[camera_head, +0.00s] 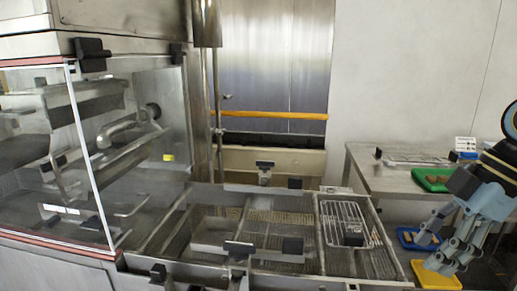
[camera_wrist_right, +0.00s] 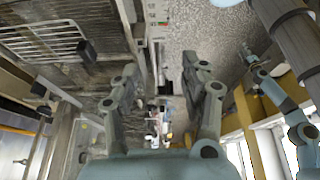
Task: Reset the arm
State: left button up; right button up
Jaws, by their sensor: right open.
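My right gripper (camera_head: 434,252) reaches in from the right edge in the head view, in front of the side table. Its fingers are spread apart with nothing between them. In the picture the fingertips overlap the blue tray (camera_head: 407,239) and the yellow tray (camera_head: 431,281); I cannot tell whether they touch. The right wrist view shows the same open, empty fingers (camera_wrist_right: 162,78). My left gripper does not show in the head view.
The enrober mesh (camera_head: 285,217) fills the middle front, with a wire rack (camera_head: 342,214) at its right. The clear guard panel (camera_head: 85,165) stands at left.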

jog(key=s+a+f+m+t+h, duration=0.1)
jog(key=s+a+f+m+h, duration=0.1)
jog(key=s+a+f+m, duration=0.4)
jog(key=s+d+f+m+t+h, duration=0.1)
jog(key=s+f+m+h, duration=0.1)
jog(key=s+m, duration=0.3)
jog(key=s+d+f+m+t+h, duration=0.1)
jog(key=s+d+m, duration=0.1)
jog(key=s+m, duration=0.35)
notch_tip(320, 180, down, 31)
jog(key=s+d+n+g+b, duration=0.2)
jog(key=b, duration=0.6)
pick_arm(q)
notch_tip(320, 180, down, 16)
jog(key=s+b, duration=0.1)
jog(key=b, duration=0.6)
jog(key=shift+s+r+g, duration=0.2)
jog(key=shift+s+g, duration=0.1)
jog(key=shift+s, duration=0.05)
pick_arm(e)
jog(key=s+f, duration=1)
jog(key=f, duration=0.3)
jog(key=s+d+f+g, duration=0.1)
jog(key=s+f, duration=0.8)
jog(key=f, duration=0.4)
jog(key=shift+s+f, duration=0.2)
jog(key=shift+s, duration=0.15)
jog(key=shift+m, duration=0.25)
